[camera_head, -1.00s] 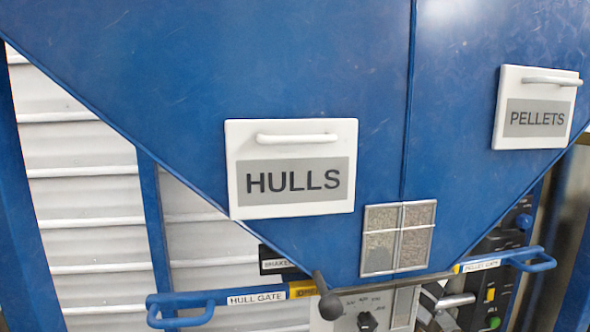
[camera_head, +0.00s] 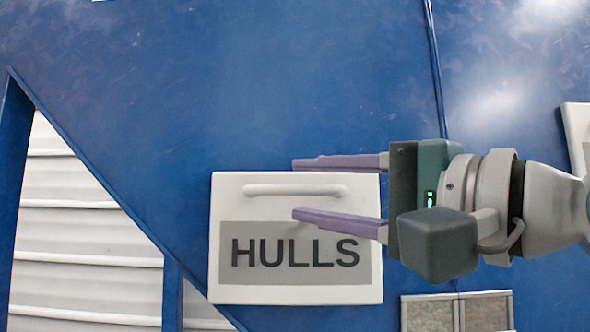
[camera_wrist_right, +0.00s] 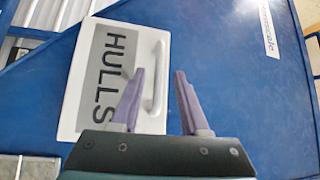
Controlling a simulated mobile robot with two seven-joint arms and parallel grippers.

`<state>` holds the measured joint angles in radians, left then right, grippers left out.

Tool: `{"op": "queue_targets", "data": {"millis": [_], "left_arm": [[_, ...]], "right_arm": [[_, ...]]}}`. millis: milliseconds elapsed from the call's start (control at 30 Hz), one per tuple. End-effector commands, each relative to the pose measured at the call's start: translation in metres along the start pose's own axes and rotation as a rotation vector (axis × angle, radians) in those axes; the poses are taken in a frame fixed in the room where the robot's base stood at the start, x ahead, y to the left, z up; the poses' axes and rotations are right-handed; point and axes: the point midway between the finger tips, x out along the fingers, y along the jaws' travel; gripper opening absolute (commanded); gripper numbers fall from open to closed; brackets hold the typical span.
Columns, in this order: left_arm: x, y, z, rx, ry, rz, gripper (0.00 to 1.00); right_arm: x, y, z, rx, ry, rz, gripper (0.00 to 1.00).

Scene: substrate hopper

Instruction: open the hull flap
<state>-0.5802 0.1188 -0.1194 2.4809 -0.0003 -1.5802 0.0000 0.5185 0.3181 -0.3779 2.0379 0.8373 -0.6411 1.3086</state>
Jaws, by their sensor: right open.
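The hull flap (camera_head: 230,291) is a white square panel with a grey HULLS label, flat against the blue hopper and looking shut. Its white bar handle (camera_head: 268,190) runs across near its top edge. My right gripper (camera_head: 293,189) comes in from the right, open and empty, with its purple fingers one above the other in front of the flap. My left gripper is not in view.
The blue hopper wall (camera_head: 300,80) fills most of the head view. A second white panel (camera_head: 577,130) is cut off at the right edge. A small grey window (camera_head: 430,314) sits at the bottom right. White ribbed sheeting (camera_head: 75,230) shows at the left.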

Motion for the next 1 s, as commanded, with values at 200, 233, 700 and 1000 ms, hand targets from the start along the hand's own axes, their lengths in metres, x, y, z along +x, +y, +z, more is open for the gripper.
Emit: {"op": "queue_targets", "data": {"millis": [200,233,700,1000], "left_arm": [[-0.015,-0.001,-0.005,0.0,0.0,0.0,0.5],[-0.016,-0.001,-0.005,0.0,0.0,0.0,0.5],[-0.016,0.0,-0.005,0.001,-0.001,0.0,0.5],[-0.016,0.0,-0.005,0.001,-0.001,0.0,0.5]], "right_arm": [[0.028,-0.002,0.0,0.0,0.0,0.002,0.45],[0.03,-0.001,0.0,-0.001,0.0,0.001,0.45],[0.034,0.001,0.0,-0.003,0.0,0.002,0.31],[0.033,0.001,0.0,-0.003,0.0,0.002,0.0]]}}
